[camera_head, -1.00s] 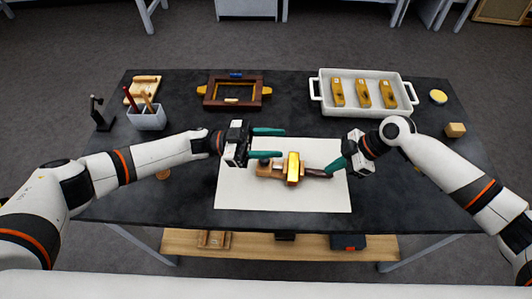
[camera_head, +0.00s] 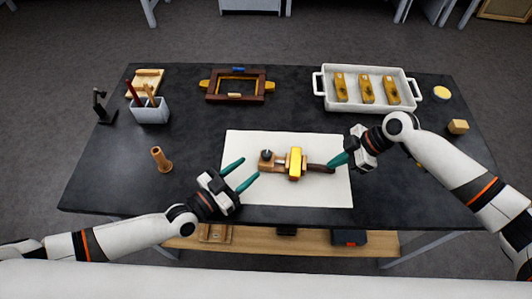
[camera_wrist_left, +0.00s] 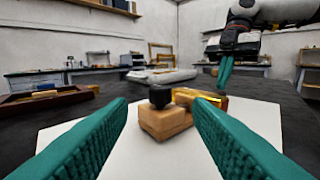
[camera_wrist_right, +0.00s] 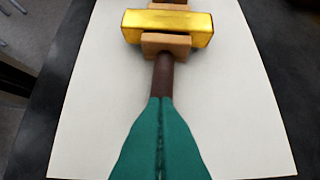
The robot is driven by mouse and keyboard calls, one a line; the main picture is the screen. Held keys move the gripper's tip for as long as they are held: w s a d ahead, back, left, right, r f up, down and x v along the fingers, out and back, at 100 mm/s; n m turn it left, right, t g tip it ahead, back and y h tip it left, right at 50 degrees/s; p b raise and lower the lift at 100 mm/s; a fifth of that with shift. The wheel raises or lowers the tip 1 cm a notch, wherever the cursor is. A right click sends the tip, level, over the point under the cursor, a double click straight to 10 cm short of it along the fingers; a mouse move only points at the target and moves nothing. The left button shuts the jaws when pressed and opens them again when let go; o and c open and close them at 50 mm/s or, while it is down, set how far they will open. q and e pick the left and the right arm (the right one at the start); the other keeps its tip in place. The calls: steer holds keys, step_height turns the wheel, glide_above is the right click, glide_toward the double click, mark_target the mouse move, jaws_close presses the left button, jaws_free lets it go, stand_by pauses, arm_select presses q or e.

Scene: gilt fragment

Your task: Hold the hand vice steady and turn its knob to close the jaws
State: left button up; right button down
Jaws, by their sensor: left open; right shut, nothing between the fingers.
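The hand vice lies on a white sheet (camera_head: 240,143). It has a wooden block (camera_head: 268,167) at the left with a black knob (camera_head: 266,154) on top, a gold piece (camera_head: 295,160) in the middle and a dark handle (camera_head: 320,168) at the right. My left gripper (camera_head: 241,173) is open and empty, left of the block and apart from it. The left wrist view shows the block (camera_wrist_left: 165,122) and knob (camera_wrist_left: 160,97) ahead, between the fingers. My right gripper (camera_head: 331,165) is shut and empty at the handle's right end; its fingertips hide that end in the right wrist view (camera_wrist_right: 160,100).
A white tray (camera_head: 318,82) with several gold-coloured pieces stands at the back right. A dark wooden frame (camera_head: 212,86) lies at the back. A pen holder (camera_head: 149,114) and a small wooden piece (camera_head: 162,160) stand left. The sheet's front part is clear.

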mark_target(263, 157)
arm_select(q)
steer(key=x, duration=0.8)
steer(key=shift+f, duration=0.1)
steer(key=shift+c, duration=0.3)
steer(key=c, duration=0.9)
